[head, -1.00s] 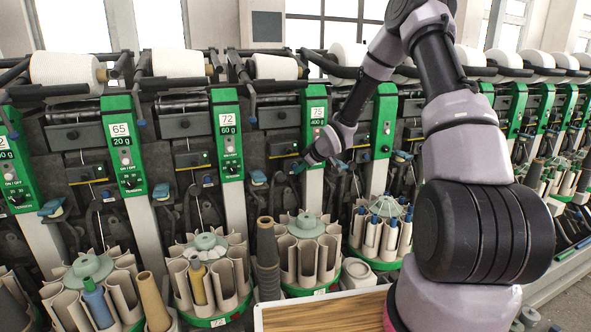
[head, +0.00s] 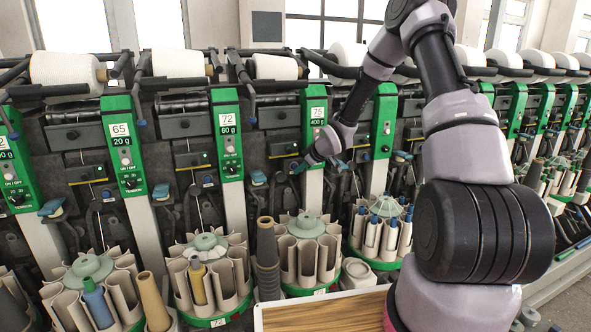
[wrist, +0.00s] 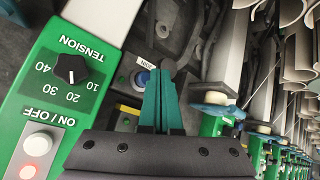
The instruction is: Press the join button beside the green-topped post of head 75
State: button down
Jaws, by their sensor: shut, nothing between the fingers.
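The green-topped post of head 75 (head: 314,112) stands in the middle of the head view, its number plate readable. In the wrist view its green panel (wrist: 50,95) shows upside down at the left, with a tension dial and on/off buttons. The blue join button (wrist: 140,79) sits beside the panel, under a small "JOIN" label (wrist: 147,63). My gripper (wrist: 158,72) is shut and empty. Its teal fingertips are right beside the button and cover part of its edge in the wrist view. I cannot tell whether they touch it. In the head view my gripper (head: 294,168) is left of the post's lower end.
Neighbouring posts 72 (head: 228,130) and 65 (head: 123,145) stand to the left. Bobbin magazines (head: 305,250) stand below the heads, and yarn cones (head: 275,67) lie above. A wooden-topped tray (head: 325,312) is at the bottom front.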

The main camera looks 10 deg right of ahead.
jog(key=shift+w, duration=0.1)
dwell(0.5)
jog(key=shift+w+a, duration=0.1)
jog(key=shift+w, duration=0.25)
jog(key=shift+w+a, duration=0.1)
jog(key=shift+w, duration=0.35)
dwell(0.8)
jog(key=shift+s, duration=0.85)
jog(key=shift+s+d, duration=0.1)
jog(key=shift+d, duration=0.1)
jog(key=s, duration=0.2)
jog(key=s+d, duration=0.1)
jog(key=s, duration=0.1)
jog(key=shift+s, duration=0.35)
